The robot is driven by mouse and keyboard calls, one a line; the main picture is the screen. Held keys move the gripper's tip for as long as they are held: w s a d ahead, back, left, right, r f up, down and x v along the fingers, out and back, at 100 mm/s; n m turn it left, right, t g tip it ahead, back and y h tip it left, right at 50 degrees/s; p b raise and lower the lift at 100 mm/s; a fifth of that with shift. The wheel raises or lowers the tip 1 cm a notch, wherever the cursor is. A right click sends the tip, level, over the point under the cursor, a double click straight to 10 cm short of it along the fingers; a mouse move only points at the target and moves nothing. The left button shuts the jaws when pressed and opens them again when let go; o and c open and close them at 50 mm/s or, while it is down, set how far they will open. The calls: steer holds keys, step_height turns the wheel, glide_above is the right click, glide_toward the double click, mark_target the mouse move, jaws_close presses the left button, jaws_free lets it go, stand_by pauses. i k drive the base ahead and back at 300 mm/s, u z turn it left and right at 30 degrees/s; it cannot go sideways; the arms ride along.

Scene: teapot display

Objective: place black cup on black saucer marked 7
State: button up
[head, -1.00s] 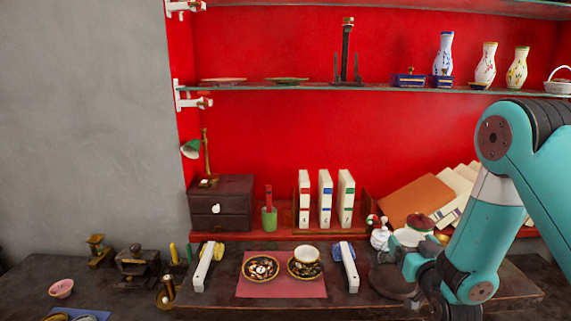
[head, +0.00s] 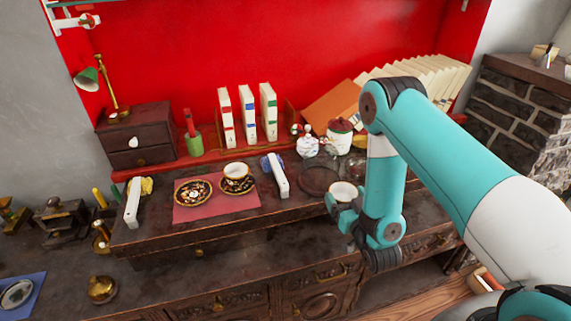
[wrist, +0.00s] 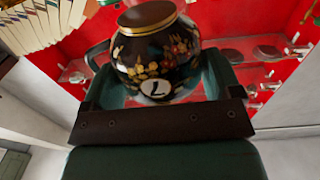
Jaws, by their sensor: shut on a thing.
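My gripper (head: 345,208) is shut on the black cup, whose white inside (head: 342,189) shows at the right of the dresser top. In the wrist view the black cup (wrist: 152,66) has gold and red flowers and a white disc with a mark like a 7; it sits between my fingers. A black floral saucer (head: 184,194) lies bare on the left of the pink mat, with a pale disc in its middle too small to read surely. My gripper is to the right of it. A second black saucer (head: 237,188) on the mat bears another cup (head: 235,171).
White upright blocks stand left (head: 133,203) and right (head: 281,179) of the pink mat (head: 215,209). A round dark glass plate (head: 316,180) lies near my gripper. White jars (head: 340,136) and books (head: 247,116) stand behind. The dresser's front strip is clear.

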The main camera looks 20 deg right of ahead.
mark_target(199, 194)
steer(key=z, duration=3)
steer(key=k, duration=1.15)
steer(key=u, duration=1.85)
steer(key=i, duration=0.5)
